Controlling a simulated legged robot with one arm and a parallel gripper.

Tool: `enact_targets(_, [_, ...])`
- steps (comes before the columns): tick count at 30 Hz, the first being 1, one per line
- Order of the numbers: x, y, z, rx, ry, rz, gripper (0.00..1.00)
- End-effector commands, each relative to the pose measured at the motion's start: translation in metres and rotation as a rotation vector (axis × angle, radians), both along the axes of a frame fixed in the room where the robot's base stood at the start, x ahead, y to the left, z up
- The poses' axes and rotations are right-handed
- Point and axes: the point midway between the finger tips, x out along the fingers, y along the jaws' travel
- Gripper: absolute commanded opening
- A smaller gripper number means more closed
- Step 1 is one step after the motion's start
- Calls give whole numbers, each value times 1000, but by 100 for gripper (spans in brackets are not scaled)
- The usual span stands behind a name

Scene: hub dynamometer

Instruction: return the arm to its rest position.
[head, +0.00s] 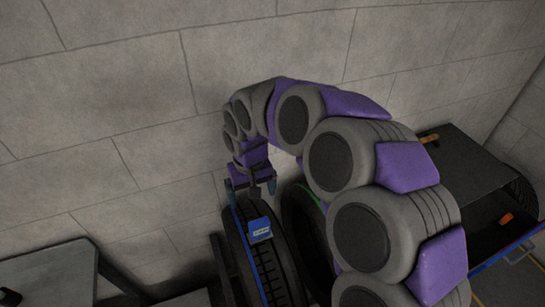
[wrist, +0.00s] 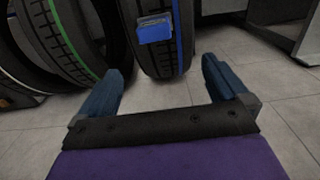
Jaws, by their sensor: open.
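My arm, grey and purple, arches up and over to the left in the head view. My gripper (head: 252,186) points down above a tyre with a blue stripe (head: 272,275). In the wrist view the two blue fingers of my gripper (wrist: 165,90) stand wide apart with nothing between them. A blue box-like piece with a pale label (head: 260,230) sits on the tread of the blue-striped tyre, just below the fingers. It also shows in the wrist view (wrist: 155,30), beyond the fingertips and apart from them.
A green-striped tyre (wrist: 65,45) stands beside the blue-striped one, partly hidden by my arm in the head view. A dark cabinet (head: 465,165) with an orange item (head: 506,218) is at right. A grey table (head: 50,272) is at lower left. A block wall (head: 120,100) stands behind.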

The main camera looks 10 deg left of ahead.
Motion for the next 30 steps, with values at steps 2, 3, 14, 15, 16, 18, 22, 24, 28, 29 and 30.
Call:
enact_targets(2, [0,0,0,0,0,0,100])
enact_targets(3, [0,-1,0,0,0,0,100])
enact_targets(14, [-40,-83,5,3,27,-65,100])
enact_targets(15, [-49,-97,4,2,33,-82,100])
enact_targets(16, [-56,-108,4,0,35,-93,100])
enact_targets(18, [-73,-132,1,-8,47,-122,100])
enact_targets(22, [-108,-172,-7,-21,64,-190,100])
enact_targets(24, [-129,-192,-14,-29,76,-232,100])
enact_targets(28, [-171,-226,-30,-40,96,-322,100])
enact_targets(29, [-181,-233,-35,-41,101,-344,100])
enact_targets(30, [-193,-241,-40,-45,107,-373,100])
